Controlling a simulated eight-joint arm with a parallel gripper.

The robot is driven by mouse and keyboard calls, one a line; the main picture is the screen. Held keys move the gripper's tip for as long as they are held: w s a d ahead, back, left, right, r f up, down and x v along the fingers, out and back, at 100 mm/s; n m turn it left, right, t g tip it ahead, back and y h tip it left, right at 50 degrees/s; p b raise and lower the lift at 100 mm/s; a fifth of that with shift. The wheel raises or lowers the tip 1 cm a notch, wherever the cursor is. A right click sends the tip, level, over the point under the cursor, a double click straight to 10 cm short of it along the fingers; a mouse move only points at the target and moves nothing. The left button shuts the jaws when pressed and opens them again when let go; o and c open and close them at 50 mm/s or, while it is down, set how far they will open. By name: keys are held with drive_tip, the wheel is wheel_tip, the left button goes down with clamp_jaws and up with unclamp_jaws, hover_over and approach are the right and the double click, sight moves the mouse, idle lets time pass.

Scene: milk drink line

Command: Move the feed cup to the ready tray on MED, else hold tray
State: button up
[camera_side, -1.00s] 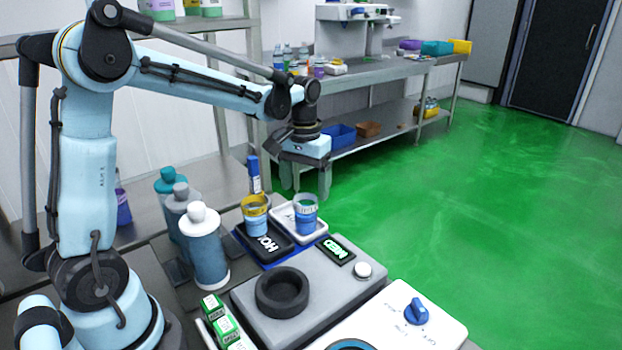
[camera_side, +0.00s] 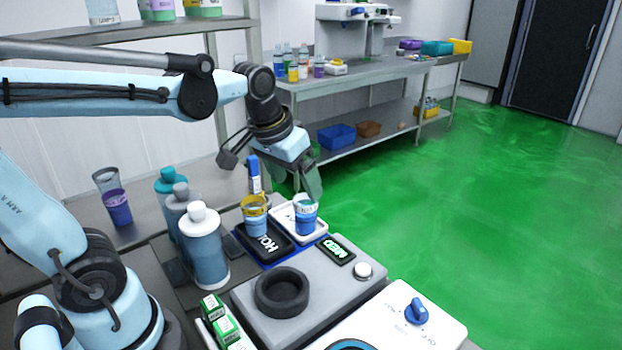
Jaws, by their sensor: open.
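A cup with blue contents and a pale rim (camera_side: 305,215) stands upright on the white tray (camera_side: 324,235). A cup with a yellow rim and blue contents (camera_side: 255,217) stands on the black tray marked HOLD (camera_side: 268,243). I cannot tell by a label which is the feed cup. The small display (camera_side: 337,250) reads MED in green. My gripper (camera_side: 295,182) is open above and behind the two cups, with one finger just above the pale-rimmed cup. The dark ring holder (camera_side: 282,292) on the grey base is empty.
A white box with a blue knob (camera_side: 416,311) is front right.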

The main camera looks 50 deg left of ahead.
drive_tip(key=s+d+f+m+t, duration=0.2)
drive_tip(key=s+d+f+t, duration=0.1)
drive_tip(key=s, duration=0.1)
drive_tip(key=shift+s, duration=0.35)
